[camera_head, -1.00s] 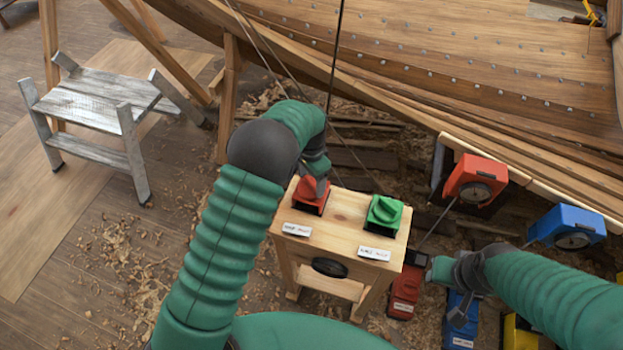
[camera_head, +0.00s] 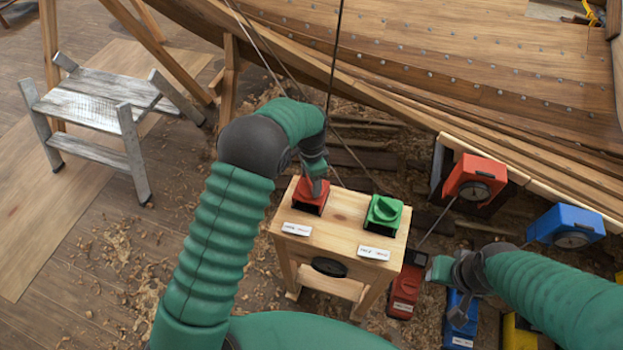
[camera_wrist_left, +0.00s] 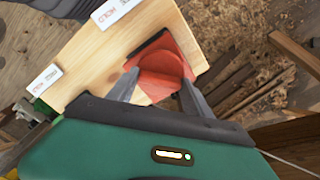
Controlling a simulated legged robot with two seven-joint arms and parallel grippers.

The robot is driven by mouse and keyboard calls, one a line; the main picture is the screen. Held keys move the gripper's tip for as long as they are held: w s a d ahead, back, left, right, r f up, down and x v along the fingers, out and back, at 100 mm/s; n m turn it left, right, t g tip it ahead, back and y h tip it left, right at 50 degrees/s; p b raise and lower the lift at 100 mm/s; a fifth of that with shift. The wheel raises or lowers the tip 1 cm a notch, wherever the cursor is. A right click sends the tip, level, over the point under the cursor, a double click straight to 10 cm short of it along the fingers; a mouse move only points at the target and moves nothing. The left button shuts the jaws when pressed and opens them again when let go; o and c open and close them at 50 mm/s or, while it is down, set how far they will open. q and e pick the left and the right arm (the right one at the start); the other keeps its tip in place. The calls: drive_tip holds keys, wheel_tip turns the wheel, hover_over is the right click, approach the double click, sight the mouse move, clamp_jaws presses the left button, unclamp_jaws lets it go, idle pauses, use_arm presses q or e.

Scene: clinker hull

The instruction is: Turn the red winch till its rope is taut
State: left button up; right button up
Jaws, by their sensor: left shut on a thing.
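A red winch knob (camera_head: 310,190) on a dark square base sits on top of a small wooden stand (camera_head: 345,212). My left gripper (camera_head: 318,186) reaches down onto it from above. In the left wrist view its two grey fingers (camera_wrist_left: 160,92) stand on either side of the red knob (camera_wrist_left: 163,70), shut on it. A red unit with a round dial (camera_head: 477,178) hangs by the hull, and a thin taut-looking line runs from it down toward a red box (camera_head: 405,290) on the floor. My right gripper (camera_head: 447,272) is near that box, its fingers unclear.
A green knob (camera_head: 384,212) stands beside the red one, with white labels in front of both. A blue dial unit (camera_head: 567,226) and a blue box (camera_head: 460,318) are at right. A grey trestle (camera_head: 97,100) stands left; the hull (camera_head: 450,60) fills the back.

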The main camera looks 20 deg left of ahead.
use_arm(q)
drive_tip(key=m+p, duration=0.1)
drive_tip(key=m, duration=0.3)
drive_tip(key=shift+w+r+m, duration=0.1)
drive_tip(key=shift+r+m, duration=0.05)
drive_tip(key=shift+m, duration=0.15)
drive_tip(key=shift+m+p, duration=0.55)
drive_tip(key=shift+m, duration=1.95)
drive_tip(key=shift+a, duration=0.1)
drive_tip(key=o, duration=1.1)
drive_tip(key=shift+o, duration=1.3)
wheel_tip(320, 180, up, 16)
drive_tip(key=b, duration=0.1)
drive_tip(key=shift+r, duration=0.25)
